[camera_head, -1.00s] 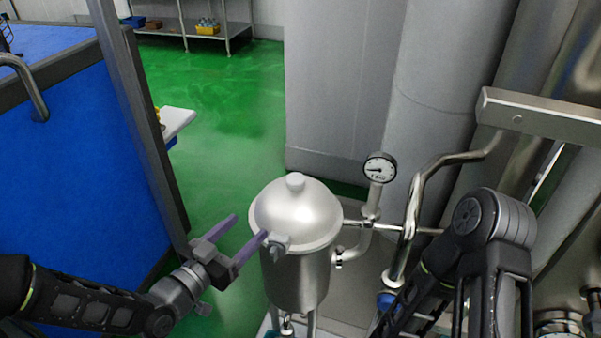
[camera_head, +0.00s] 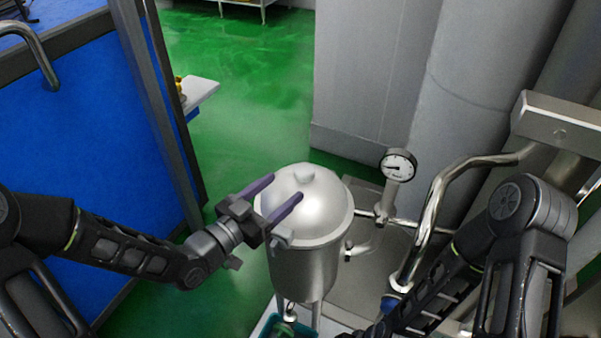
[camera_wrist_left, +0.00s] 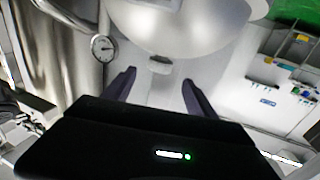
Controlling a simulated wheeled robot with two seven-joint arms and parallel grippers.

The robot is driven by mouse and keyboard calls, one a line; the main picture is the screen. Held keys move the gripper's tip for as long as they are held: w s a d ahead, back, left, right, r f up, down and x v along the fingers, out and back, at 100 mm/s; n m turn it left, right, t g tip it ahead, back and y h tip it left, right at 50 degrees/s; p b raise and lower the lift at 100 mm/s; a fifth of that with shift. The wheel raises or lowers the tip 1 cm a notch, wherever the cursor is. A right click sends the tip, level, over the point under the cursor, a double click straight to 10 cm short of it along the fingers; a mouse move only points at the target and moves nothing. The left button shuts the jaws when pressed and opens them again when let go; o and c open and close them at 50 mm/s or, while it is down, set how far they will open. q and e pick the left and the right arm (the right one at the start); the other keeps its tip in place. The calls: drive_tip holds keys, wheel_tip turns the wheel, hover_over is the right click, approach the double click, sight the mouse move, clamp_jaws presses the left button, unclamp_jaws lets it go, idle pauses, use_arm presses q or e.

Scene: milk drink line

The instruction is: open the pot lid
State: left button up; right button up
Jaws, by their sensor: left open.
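The steel pot (camera_head: 303,268) stands upright with its domed lid (camera_head: 325,205) on top, and the lid looks closed. A small clasp (camera_head: 281,237) sticks out at the near left of the rim. My left gripper (camera_head: 286,187) is open and empty, its purple fingers overlapping the lid's left side in the head view; contact cannot be told. In the left wrist view, the open left gripper (camera_wrist_left: 158,78) points toward the pot (camera_wrist_left: 185,28), with a small tab (camera_wrist_left: 160,64) between the fingertips. My right gripper is out of view.
A pressure gauge (camera_head: 398,165) and bent steel pipes (camera_head: 432,215) stand right of the pot. A large grey tank (camera_head: 375,80) is behind. A blue panel (camera_head: 85,130) is at the left. A teal tray (camera_head: 290,328) lies below the pot. Green floor is open at back left.

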sight(297, 177)
use_arm(q)
drive_tip(key=p+x, duration=0.1)
drive_tip(key=x, duration=0.6)
drive_tip(key=shift+d, duration=0.1)
drive_tip(key=shift+c, duration=0.3)
clamp_jaws()
idle(0.5)
